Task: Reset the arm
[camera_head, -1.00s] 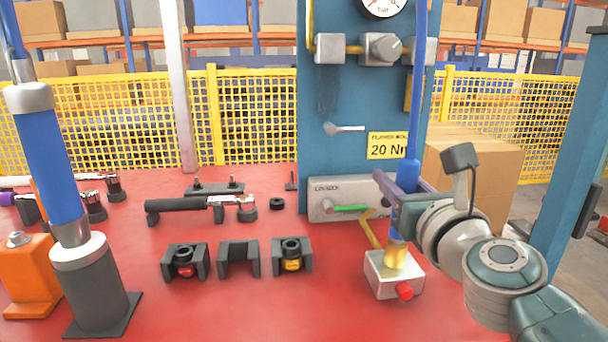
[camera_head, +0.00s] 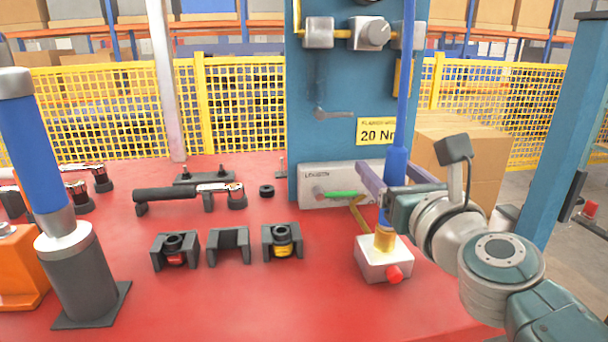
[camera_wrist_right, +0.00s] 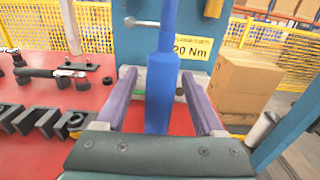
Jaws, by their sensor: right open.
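My right gripper (camera_head: 398,180) is open at the front of the blue press column. Its two purple fingers stand apart on either side of the blue hanging tool (camera_head: 397,160). The wrist view shows the tool (camera_wrist_right: 160,92) between the fingers, with a gap on each side. The tool is upright, and its brass lower end (camera_head: 384,241) meets the top of a light grey box (camera_head: 372,262) with a red button. My left gripper is not in view.
A blue-and-grey post (camera_head: 75,250) stands at the left. A black-handled wrench (camera_head: 185,194) and several black holders (camera_head: 228,245) lie on the red table (camera_head: 220,300). The press column (camera_head: 335,90) is close behind the gripper, with a cardboard box (camera_head: 470,155) to its right.

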